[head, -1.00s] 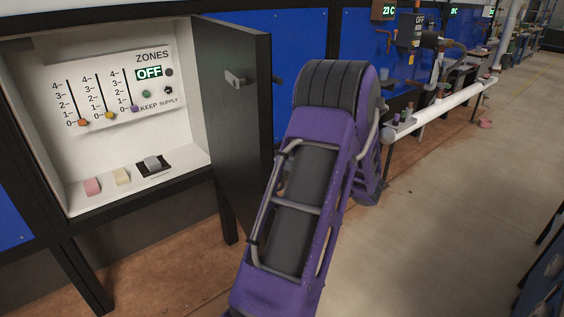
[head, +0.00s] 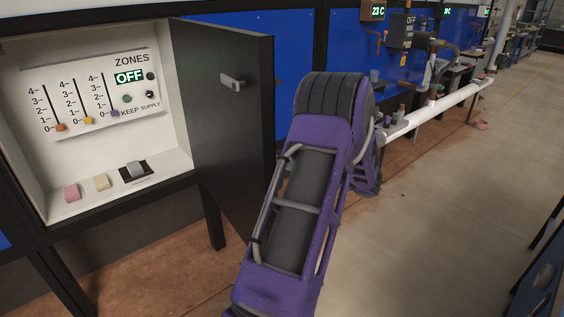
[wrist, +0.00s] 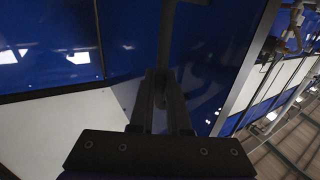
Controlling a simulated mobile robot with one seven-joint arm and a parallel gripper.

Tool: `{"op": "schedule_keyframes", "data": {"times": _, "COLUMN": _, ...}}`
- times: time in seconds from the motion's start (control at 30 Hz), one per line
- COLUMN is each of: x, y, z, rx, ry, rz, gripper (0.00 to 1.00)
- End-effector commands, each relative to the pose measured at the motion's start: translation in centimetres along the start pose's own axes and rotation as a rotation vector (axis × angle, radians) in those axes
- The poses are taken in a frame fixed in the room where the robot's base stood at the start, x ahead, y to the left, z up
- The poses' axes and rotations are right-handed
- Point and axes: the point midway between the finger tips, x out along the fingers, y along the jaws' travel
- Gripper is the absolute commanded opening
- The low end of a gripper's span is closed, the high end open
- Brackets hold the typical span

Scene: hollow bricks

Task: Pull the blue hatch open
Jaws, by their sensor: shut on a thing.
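The hatch (head: 225,130) stands swung out from a white-lined cabinet in the head view. Its dark inner face, with a small metal latch (head: 232,84), is turned toward me. Its outer face is hidden there. In the wrist view, my gripper (wrist: 162,78) is shut on a dark handle bar (wrist: 168,35) in front of blue surfaces (wrist: 205,50). Which blue surface is the hatch's front is hard to tell in the dark. In the head view my gripper is hidden behind my purple arm and the hatch.
Inside the cabinet (head: 30,180) are a ZONES panel (head: 90,95) with sliders and an OFF display, and pink, cream and grey blocks on its floor. A white pipe (head: 440,108) runs along the right, with open floor (head: 450,220) in front.

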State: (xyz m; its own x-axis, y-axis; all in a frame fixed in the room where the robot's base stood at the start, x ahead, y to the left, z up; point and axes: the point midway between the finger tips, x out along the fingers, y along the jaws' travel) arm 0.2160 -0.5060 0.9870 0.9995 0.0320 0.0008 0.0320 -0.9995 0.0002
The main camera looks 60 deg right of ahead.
Motion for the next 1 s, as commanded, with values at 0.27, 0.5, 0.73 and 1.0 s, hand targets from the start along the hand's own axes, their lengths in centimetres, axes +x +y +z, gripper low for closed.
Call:
{"op": "schedule_keyframes", "data": {"times": 0.27, "x": 0.2, "y": 0.0, "z": -0.1, "rx": -0.002, "ry": 0.003, "rz": -0.003, "gripper": 0.0}}
{"op": "schedule_keyframes", "data": {"times": 0.5, "x": 0.1, "y": 0.0, "z": -0.1, "rx": -0.002, "ry": 0.002, "rz": -0.003, "gripper": 0.31}}
{"op": "schedule_keyframes", "data": {"times": 0.73, "x": 0.1, "y": 0.0, "z": 0.0, "rx": -0.001, "ry": 0.001, "rz": -0.002, "gripper": 0.45}}
{"op": "schedule_keyframes", "data": {"times": 1.0, "x": -1.0, "y": 0.1, "z": 0.0, "rx": 0.0, "ry": 0.0, "rz": 0.001, "gripper": 0.45}}
